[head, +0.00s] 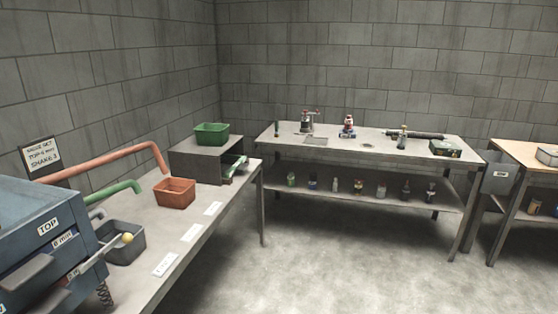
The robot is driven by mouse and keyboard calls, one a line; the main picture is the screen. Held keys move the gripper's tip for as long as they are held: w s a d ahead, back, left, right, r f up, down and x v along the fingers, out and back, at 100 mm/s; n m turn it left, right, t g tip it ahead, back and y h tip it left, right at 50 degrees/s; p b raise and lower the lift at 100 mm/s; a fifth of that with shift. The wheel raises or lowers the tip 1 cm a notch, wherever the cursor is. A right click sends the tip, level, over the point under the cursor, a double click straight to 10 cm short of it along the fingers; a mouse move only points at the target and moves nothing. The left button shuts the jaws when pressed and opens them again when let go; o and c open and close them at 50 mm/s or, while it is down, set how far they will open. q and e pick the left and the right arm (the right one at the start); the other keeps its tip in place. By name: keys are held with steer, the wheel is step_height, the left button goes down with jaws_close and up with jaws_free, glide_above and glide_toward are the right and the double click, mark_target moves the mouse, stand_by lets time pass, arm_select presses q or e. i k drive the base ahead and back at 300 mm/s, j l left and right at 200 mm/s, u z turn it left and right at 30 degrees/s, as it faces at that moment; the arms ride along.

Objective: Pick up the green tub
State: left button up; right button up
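The green tub (211,134) is a small open-topped rectangular container. It sits upright on top of a grey box (195,160) at the far end of the left bench, near the wall corner. Nothing touches it from above. Neither of my grippers shows in the head view.
A red-orange tub (174,193) and a grey tub (124,243) stand on the left bench (205,222). Red and green pipes (110,163) reach over it from a blue machine (45,240). A back table (370,143) holds small tools. The floor (330,260) between is clear.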

mark_target(211, 134)
steer(key=i+u, duration=0.1)
steer(key=i, duration=0.4)
steer(key=i+l+u, duration=0.15)
steer(key=i, duration=0.35)
steer(key=i+l+u, duration=0.1)
steer(key=i, duration=0.4)
steer(key=i+l+u, duration=0.15)
steer(key=i, duration=0.35)
